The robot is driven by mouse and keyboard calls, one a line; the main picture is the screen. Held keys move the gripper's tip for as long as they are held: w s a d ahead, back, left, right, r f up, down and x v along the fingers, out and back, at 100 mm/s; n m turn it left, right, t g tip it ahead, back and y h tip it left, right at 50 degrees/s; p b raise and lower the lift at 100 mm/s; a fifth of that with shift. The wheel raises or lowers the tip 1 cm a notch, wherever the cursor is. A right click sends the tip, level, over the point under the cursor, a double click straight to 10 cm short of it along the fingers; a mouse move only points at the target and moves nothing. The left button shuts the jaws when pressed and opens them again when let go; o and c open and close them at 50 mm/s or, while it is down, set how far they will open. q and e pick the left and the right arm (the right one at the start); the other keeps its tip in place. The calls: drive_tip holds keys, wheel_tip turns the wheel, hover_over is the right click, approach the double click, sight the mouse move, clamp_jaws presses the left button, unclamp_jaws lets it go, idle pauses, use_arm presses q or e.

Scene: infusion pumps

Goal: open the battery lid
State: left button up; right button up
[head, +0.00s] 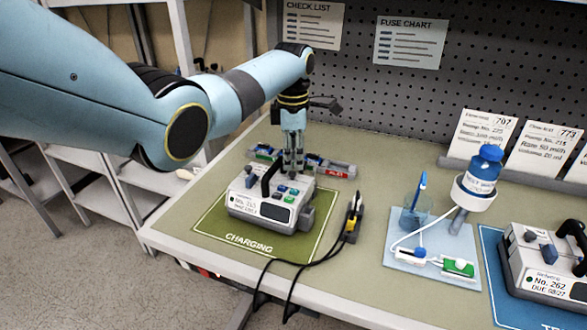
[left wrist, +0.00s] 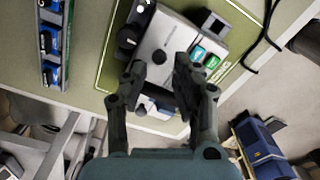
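A white and grey infusion pump (head: 262,212) stands on the green charging mat (head: 222,229), its labelled front facing me. Its top carries a black handle, a dark knob and coloured buttons. My left gripper (head: 292,170) points down over the back part of the pump's top. I cannot make out which part is the battery lid; the fingers cover some of the top. My right gripper is out of view.
A tray of batteries (head: 336,168) lies behind the pump. A black and yellow cable clamp (head: 352,217) lies right of the mat, its cables running off the front edge. Farther right are a blue-capped bottle (head: 484,172) on a stand and a second pump (head: 545,262).

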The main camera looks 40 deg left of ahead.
sight(293, 173)
use_arm(q)
wheel_tip(293, 173, down, 3)
drive_tip(key=shift+w, duration=0.15)
drive_tip(key=shift+f+b, duration=0.3)
drive_tip(key=shift+f, duration=0.3)
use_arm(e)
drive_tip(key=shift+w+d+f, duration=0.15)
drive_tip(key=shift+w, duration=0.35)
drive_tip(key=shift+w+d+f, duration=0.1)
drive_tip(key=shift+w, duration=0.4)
use_arm(q)
clamp_jaws()
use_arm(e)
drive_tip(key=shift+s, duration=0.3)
